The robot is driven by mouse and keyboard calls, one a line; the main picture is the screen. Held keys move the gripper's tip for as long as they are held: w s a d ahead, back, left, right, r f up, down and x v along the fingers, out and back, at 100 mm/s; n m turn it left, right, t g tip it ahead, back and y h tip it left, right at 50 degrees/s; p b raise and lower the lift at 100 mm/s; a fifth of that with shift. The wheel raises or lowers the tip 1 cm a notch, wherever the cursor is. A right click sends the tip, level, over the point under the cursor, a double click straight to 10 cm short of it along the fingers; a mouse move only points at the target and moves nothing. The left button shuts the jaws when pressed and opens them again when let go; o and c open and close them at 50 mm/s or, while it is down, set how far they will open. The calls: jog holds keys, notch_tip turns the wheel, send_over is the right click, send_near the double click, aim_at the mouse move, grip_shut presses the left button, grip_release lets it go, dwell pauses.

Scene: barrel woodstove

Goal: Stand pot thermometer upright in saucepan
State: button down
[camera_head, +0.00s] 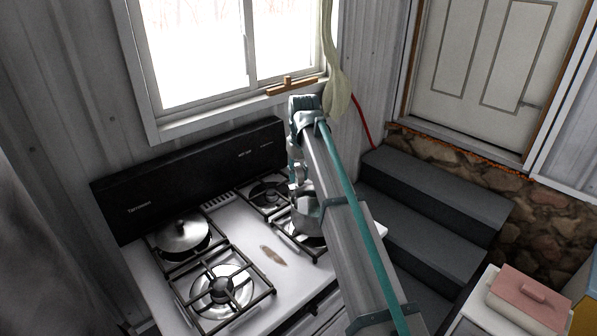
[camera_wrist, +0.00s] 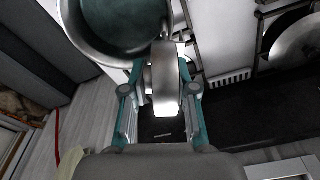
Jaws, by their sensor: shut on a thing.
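The saucepan (camera_head: 308,218) is a grey metal pot on the right front burner of the stove, partly hidden by my arm. In the wrist view the saucepan (camera_wrist: 78,32) shows its round rim and greenish-dark inside at the top left. The thermometer is not distinguishable in the head view.
A lidded pan (camera_head: 182,236) stands on the back left burner. The left front burner (camera_head: 222,290) and back right burner (camera_head: 268,192) are bare. The stove's black backboard (camera_head: 190,180) rises behind. Dark steps (camera_head: 430,220) and a pink-lidded box (camera_head: 530,297) are to the right.

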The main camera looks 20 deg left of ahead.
aim_at(300, 166)
notch_tip(300, 166, down, 6)
jog(key=b, duration=0.2)
jog(key=shift+f, duration=0.15)
dwell(0.6)
jog(key=c, duration=0.8)
grip_release()
jog(key=r, duration=0.8)
jog(key=s+d+r, duration=0.1)
jog(key=r, duration=0.3)
jog(key=shift+d, duration=0.1)
